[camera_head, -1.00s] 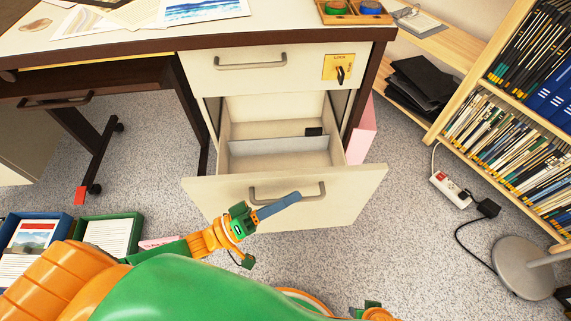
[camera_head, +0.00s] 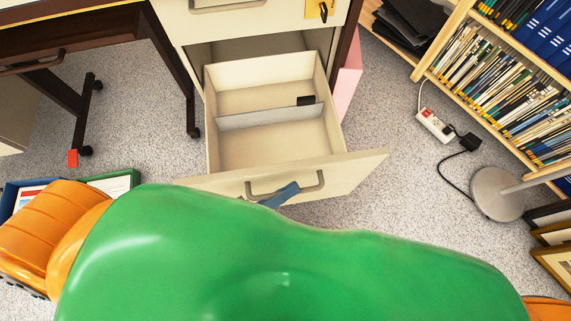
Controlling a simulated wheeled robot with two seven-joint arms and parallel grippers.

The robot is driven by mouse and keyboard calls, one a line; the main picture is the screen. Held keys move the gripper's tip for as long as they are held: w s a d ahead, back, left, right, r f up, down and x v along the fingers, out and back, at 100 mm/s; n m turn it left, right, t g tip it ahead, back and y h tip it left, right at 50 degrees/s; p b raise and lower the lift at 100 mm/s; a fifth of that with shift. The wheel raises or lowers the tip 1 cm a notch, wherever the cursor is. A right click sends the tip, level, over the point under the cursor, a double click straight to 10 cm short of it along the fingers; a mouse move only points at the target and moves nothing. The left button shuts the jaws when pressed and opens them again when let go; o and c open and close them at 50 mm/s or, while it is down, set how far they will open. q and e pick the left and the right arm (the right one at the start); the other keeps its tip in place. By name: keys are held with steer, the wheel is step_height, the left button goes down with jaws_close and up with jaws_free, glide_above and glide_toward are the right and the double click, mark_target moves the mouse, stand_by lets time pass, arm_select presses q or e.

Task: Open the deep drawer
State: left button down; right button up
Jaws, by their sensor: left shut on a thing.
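The deep drawer (camera_head: 217,140) stands pulled out of the desk under a shallower top drawer. Its inside shows, with a thin grey divider (camera_head: 258,118) across it and a small black item (camera_head: 306,101) at the divider's right end. Its metal bar handle (camera_head: 310,189) is on the front panel (camera_head: 350,168). My left gripper (camera_head: 281,196) is shut on this handle; only its blue finger part shows. My green body hides the rest of the left gripper and the lower part of the drawer front. My right gripper is not in view.
The top drawer (camera_head: 280,22) is closed, with a key in its yellow lock plate. A bookshelf (camera_head: 445,45), a power strip (camera_head: 434,125) and a round stand base (camera_head: 497,195) are at right. Trays (camera_head: 113,186) lie at lower left. Speckled floor is clear beside the drawer.

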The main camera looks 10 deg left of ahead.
arm_select(q)
steer(key=c, duration=0.9)
jaws_free()
steer(key=b+v, duration=0.1)
steer(key=v, duration=0.6)
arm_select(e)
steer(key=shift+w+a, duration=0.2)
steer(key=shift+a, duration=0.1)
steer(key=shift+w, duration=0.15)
